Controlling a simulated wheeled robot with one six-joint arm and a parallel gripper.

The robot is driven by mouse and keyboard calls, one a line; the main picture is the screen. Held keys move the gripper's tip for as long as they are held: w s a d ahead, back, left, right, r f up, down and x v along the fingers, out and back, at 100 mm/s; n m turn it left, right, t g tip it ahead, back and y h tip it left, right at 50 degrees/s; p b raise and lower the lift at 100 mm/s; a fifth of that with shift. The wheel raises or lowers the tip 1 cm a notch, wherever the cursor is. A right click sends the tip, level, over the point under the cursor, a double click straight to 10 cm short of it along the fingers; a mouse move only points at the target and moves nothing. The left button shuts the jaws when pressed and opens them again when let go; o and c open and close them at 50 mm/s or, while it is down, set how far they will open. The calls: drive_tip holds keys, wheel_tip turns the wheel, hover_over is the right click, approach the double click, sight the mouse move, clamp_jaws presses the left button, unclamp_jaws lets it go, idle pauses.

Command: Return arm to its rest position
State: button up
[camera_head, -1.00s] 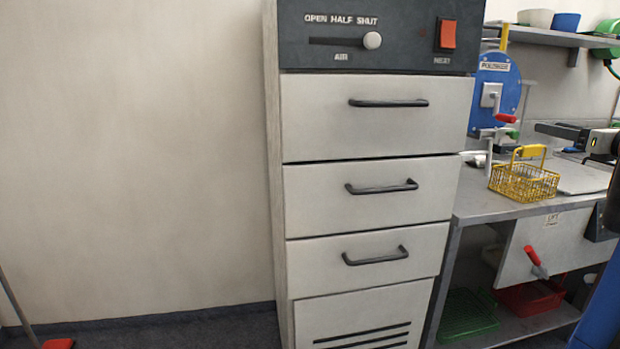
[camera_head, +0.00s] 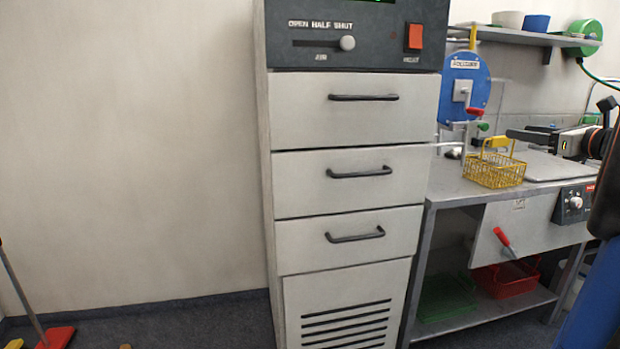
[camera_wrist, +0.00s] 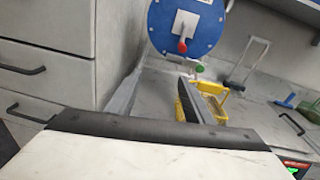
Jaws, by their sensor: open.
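My gripper (camera_wrist: 160,88) is open in the wrist view, its two dark fingers apart with nothing between them. In the head view my gripper (camera_head: 512,135) reaches in from the right edge, above the steel bench and beside the yellow wire basket (camera_head: 495,170). In the wrist view the basket (camera_wrist: 208,100) lies beyond and partly behind the right finger. A blue round disc with a red-knobbed crank (camera_head: 465,88) stands behind the basket; it is also straight ahead in the wrist view (camera_wrist: 188,42).
A tall drawer cabinet (camera_head: 345,105) stands left of the bench (camera_head: 440,186). Green (camera_head: 445,298) and red (camera_head: 505,278) baskets sit on the shelf below. The floor at lower left has a red broom head (camera_head: 57,337).

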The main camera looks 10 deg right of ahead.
drive_tip(key=s+a+f+n+g+y, duration=0.1)
drive_tip(key=s+a+f+n+g, duration=0.3)
drive_tip(key=a, duration=0.6)
drive_tip(key=a+f+n+g+y, duration=0.1)
drive_tip(key=a+f+n, duration=0.55)
drive_tip(key=a, duration=0.35)
drive_tip(key=s+a+f+n+g+y, duration=0.1)
drive_tip(key=s+a+f+n+g, duration=0.25)
drive_tip(key=a, duration=0.65)
drive_tip(key=s+a+f+n+g+h, duration=0.2)
drive_tip(key=s+a+f+n, duration=0.1)
drive_tip(key=s+f+n, duration=0.6)
drive_tip(key=s+a+f+n+g+h, duration=0.1)
drive_tip(key=s+a+f+n+h, duration=0.2)
drive_tip(key=s+f+n, duration=0.6)
drive_tip(key=shift+s+a+f+n+g, duration=0.4)
drive_tip(key=shift+s+a+n, duration=0.2)
drive_tip(key=shift+s+a, duration=0.1)
